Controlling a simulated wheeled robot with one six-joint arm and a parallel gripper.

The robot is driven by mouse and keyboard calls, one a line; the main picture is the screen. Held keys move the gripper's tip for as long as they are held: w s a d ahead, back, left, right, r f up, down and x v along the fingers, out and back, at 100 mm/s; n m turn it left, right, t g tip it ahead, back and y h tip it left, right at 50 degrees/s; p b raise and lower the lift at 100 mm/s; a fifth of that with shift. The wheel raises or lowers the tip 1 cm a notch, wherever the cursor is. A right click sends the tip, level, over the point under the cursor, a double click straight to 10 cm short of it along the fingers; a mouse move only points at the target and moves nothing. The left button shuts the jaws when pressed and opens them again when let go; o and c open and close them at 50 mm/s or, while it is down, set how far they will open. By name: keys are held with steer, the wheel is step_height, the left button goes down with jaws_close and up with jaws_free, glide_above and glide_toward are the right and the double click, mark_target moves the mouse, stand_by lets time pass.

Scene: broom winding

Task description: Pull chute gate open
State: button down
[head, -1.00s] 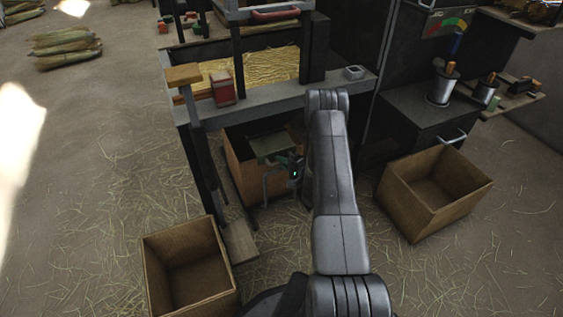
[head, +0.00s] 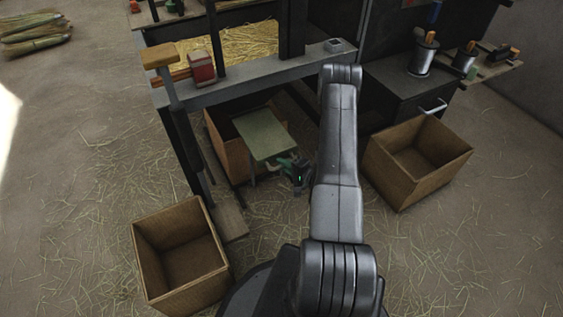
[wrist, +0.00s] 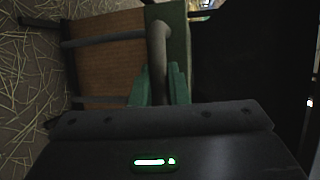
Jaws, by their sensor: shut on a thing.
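The chute gate is a flat green plate (head: 262,137) that sticks out from under the front of the bench, above a brown box. It also shows as a green strip in the wrist view (wrist: 180,40). Its grey bar handle (wrist: 159,55) runs between the green fingers of my gripper (wrist: 160,88). My gripper (head: 293,172) is shut on this handle at the plate's near right corner. My arm hides some of the area to the right of the gripper.
The brown box under the gate (head: 229,148) stands beneath the bench (head: 250,83). Open boxes stand at the front left (head: 178,255) and at the right (head: 417,162). A dark cabinet (head: 408,88) is behind the right box. Straw-strewn floor lies between the boxes.

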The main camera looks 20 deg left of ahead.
steer(key=shift+s+d+f, duration=0.1)
steer(key=shift+s+d, duration=0.05)
steer(key=c, duration=1.4)
jaws_free()
steer(key=shift+d, duration=0.1)
steer(key=p+v, duration=0.2)
steer(key=v, duration=1.1)
steer(key=shift+d+p, duration=0.35)
steer(key=shift+d, duration=0.05)
steer(key=shift+s, duration=0.1)
steer(key=shift+a, duration=0.1)
steer(key=shift+b+x, duration=1.35)
steer(key=shift+x, duration=5.55)
